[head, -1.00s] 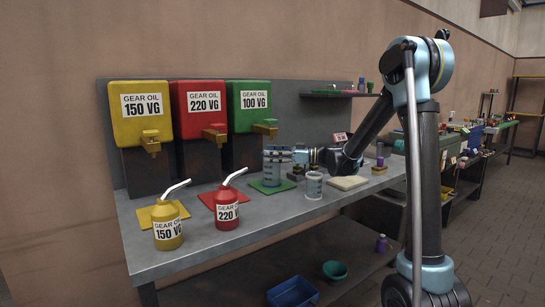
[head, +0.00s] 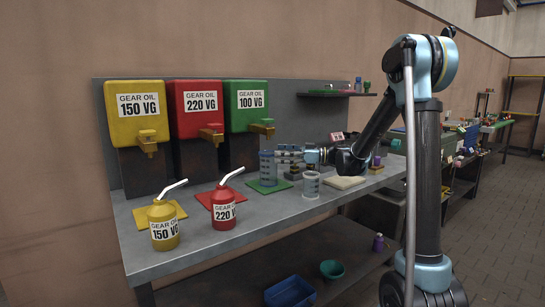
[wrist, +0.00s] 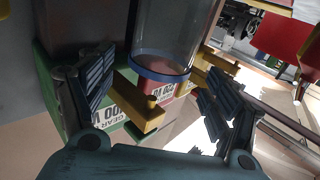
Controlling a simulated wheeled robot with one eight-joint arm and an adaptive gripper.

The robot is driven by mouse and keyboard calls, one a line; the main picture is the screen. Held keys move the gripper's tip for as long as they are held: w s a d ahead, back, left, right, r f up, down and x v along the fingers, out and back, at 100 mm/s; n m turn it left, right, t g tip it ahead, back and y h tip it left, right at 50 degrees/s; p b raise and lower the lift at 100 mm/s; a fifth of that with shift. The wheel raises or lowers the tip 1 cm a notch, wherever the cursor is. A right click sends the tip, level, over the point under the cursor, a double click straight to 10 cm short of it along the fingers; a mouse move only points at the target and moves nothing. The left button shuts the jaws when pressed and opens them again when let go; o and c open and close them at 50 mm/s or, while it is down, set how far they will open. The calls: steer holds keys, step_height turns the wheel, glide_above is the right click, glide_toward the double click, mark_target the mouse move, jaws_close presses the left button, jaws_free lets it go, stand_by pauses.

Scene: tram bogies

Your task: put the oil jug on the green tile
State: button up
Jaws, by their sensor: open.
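The oil jug (head: 267,172) is a clear, blue-tinted cylinder with a blue rim. In the head view it stands upright on the green tile (head: 284,186), below the green dispenser. My gripper (head: 284,154) is open at the jug's right side, near its upper part. In the wrist view the jug (wrist: 168,35) shows at the top centre, with the open fingers of my gripper (wrist: 150,78) apart on either side. I see no finger contact there. The tile is not clearly seen in the wrist view.
A second clear beaker (head: 311,185) stands close, right of the tile, below my arm. A pale board (head: 344,183) lies right of it. Yellow (head: 164,228) and red (head: 223,209) oil cans stand at the left front. The green dispenser's tap (head: 262,127) overhangs behind the jug.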

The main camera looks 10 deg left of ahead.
steer(key=d, duration=0.7)
steer(key=shift+w, duration=0.35)
